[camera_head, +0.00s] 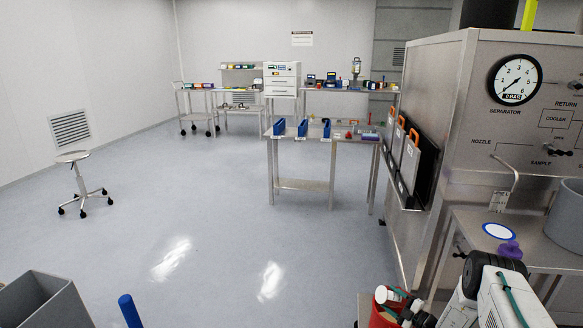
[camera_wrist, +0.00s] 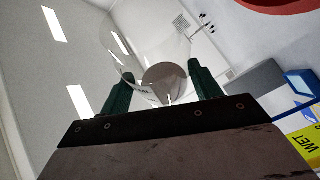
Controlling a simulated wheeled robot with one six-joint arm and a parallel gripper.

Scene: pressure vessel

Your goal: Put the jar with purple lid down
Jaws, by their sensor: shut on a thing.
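The purple lid (camera_head: 510,249) of the jar shows in the head view just above my arm at the lower right, in front of the steel side table (camera_head: 540,258). The rest of the jar is hidden there behind my arm. In the wrist view a clear, see-through jar (camera_wrist: 150,45) stands between the dark green fingers of my gripper (camera_wrist: 160,82). My gripper is shut on it. The lid cannot be made out in the wrist view. Whether the jar touches any surface cannot be told.
A white disc with a blue rim (camera_head: 499,231) lies on the side table, left of a grey round container (camera_head: 566,216). The steel separator cabinet (camera_head: 460,100) rises behind. A red bin (camera_head: 388,308) stands at the bottom. The floor to the left is largely clear.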

